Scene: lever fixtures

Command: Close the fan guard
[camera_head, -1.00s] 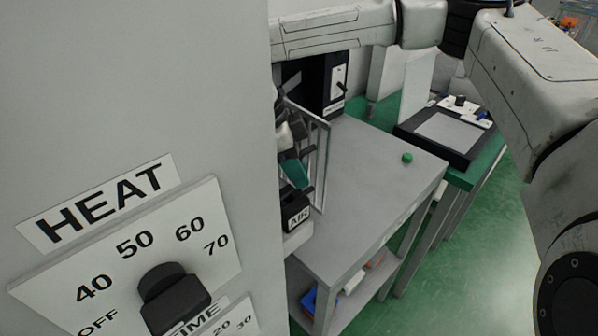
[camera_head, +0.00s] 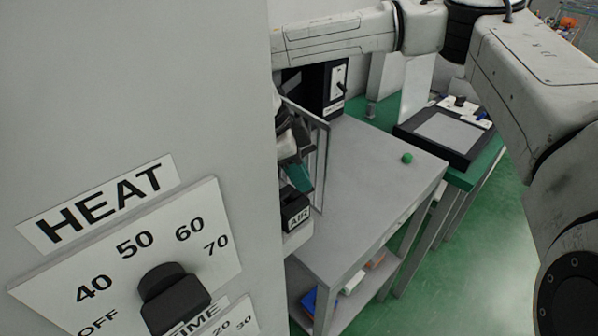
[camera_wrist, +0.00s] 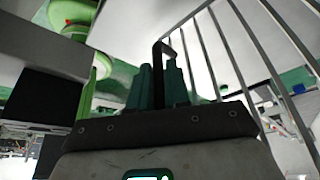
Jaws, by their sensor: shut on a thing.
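The fan guard (camera_head: 320,165) is a grey barred frame. In the head view it stands out from behind the large grey cabinet, swung out over the grey table. In the wrist view its bars (camera_wrist: 238,60) slant across the right side. A dark bent handle (camera_wrist: 158,55) rises between the teal fingers of my gripper (camera_wrist: 160,75), which is shut on it. In the head view my gripper (camera_head: 299,177) is beside the guard's bars, partly hidden by the cabinet edge. The fan itself cannot be made out.
The grey cabinet (camera_head: 150,100) with a HEAT dial (camera_head: 174,298) fills the left. A black box labelled AIR (camera_head: 295,210) sits just below my gripper. The grey table (camera_head: 375,165) is mostly clear, with a green knob (camera_head: 407,158) on it. A black box with a switch (camera_head: 325,90) stands behind.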

